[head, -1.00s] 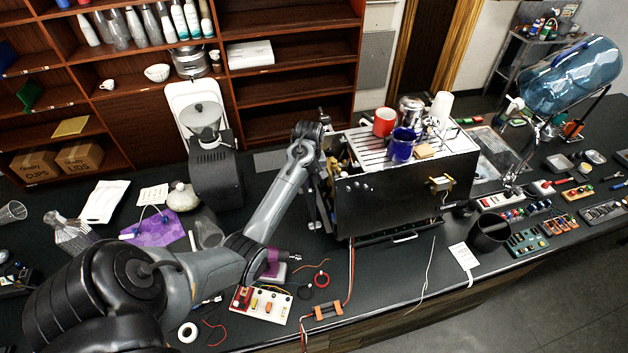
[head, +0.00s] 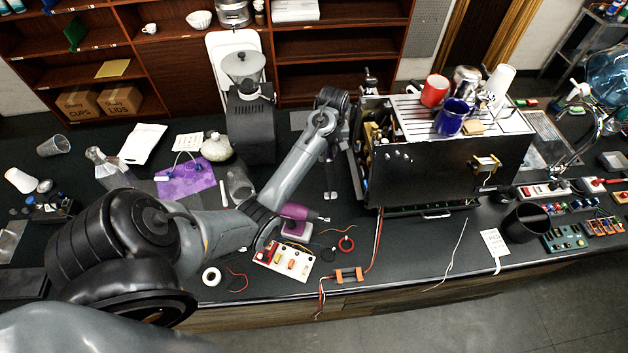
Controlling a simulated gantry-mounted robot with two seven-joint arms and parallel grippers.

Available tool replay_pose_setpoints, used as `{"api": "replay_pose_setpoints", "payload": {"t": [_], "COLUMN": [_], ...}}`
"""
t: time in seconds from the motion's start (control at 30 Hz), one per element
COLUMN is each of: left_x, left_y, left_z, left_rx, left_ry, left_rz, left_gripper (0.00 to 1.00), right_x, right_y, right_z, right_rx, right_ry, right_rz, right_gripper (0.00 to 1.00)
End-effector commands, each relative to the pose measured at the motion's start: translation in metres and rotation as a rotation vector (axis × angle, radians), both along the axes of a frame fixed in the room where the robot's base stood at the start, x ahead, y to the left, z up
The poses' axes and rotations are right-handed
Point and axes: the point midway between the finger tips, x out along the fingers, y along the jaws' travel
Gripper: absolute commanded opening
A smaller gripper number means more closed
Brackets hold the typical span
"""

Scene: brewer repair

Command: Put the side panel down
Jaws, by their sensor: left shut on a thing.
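The brewer (head: 440,170) stands on the counter, and inner parts (head: 374,150) show at its left side. My left arm comes in from the left, and its gripper (head: 331,194) points down just left of the brewer. It is shut on a thin dark piece, taken to be the side panel. The panel is almost edge-on and mostly hidden behind my wrist, so its outline and whether it touches the counter cannot be told. My right gripper is out of view.
A grinder (head: 250,120) stands left of the gripper. A component board (head: 285,260), a purple tool (head: 300,212) and loose wires lie in front. Red (head: 434,91) and blue (head: 450,117) cups stand on the brewer. A purple cloth (head: 186,178) lies further left. Little bare counter surrounds the gripper.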

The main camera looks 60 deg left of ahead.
Motion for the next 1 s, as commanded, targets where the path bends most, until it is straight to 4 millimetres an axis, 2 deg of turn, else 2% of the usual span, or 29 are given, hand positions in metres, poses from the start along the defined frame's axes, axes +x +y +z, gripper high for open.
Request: {"api": "replay_pose_setpoints", "payload": {"t": [0.13, 0.4, 0.57, 0.83, 1.0], "left_x": [0.003, 0.003, 0.003, 0.003, 0.003], "left_y": [-0.007, -0.005, -0.005, -0.005, -0.005], "left_z": [-0.017, -0.051, -0.059, -0.086, -0.095], "left_rx": [-0.002, 0.0, 0.001, 0.0, 0.002], "left_ry": [-0.002, -0.003, -0.003, -0.002, -0.005], "left_rz": [-0.014, -0.012, -0.012, -0.011, -0.011], "left_gripper": [0.0, 0.0, 0.0, 0.0, 0.0], "right_x": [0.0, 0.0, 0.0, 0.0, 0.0], "right_y": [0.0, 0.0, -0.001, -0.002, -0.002], "right_z": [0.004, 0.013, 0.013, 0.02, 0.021], "right_rx": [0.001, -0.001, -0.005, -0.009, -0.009], "right_ry": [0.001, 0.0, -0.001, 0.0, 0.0], "right_rz": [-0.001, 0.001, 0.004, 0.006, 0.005], "right_gripper": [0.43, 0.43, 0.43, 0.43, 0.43]}}
